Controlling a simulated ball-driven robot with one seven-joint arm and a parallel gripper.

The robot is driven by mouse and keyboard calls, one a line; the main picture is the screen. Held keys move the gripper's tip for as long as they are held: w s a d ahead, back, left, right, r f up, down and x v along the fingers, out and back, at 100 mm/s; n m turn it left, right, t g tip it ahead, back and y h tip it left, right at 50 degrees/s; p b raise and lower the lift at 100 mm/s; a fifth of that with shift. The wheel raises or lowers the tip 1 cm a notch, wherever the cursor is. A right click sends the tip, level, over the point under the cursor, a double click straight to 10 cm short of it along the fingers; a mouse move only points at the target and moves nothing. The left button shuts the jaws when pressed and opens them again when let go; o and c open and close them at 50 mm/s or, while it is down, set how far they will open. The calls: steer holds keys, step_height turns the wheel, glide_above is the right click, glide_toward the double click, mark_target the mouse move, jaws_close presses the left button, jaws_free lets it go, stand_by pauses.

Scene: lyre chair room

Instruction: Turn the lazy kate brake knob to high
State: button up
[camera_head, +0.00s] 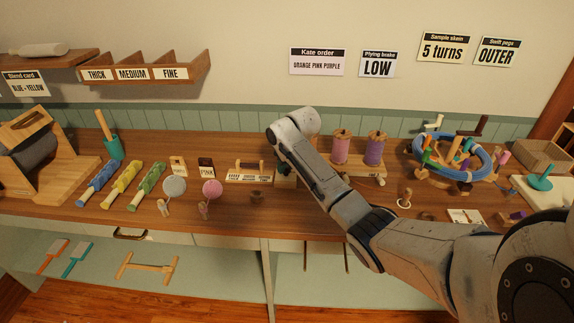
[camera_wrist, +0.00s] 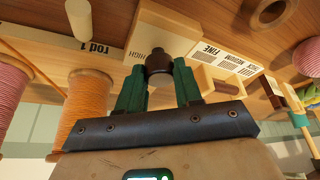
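The lazy kate shows in the head view as a wooden base (camera_head: 365,172) with a pink bobbin (camera_head: 340,148) and a purple bobbin (camera_head: 376,150). The wrist view shows an orange bobbin (camera_wrist: 87,108) and part of a pink one. The dark brown brake knob (camera_wrist: 159,60) sits by a wooden block (camera_wrist: 160,30) marked HIGH. The knob's pointer cannot be made out. In the head view my arm hides the knob and most of the gripper.
A small wooden stand (camera_head: 249,176) with printed labels is left of my gripper. Colored fiber rolls (camera_head: 122,184) lie farther left. A blue skein on a swift (camera_head: 452,160) stands to the right. A Kate order sign (camera_head: 317,62) hangs on the wall.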

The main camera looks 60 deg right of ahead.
steer(key=c, duration=0.5)
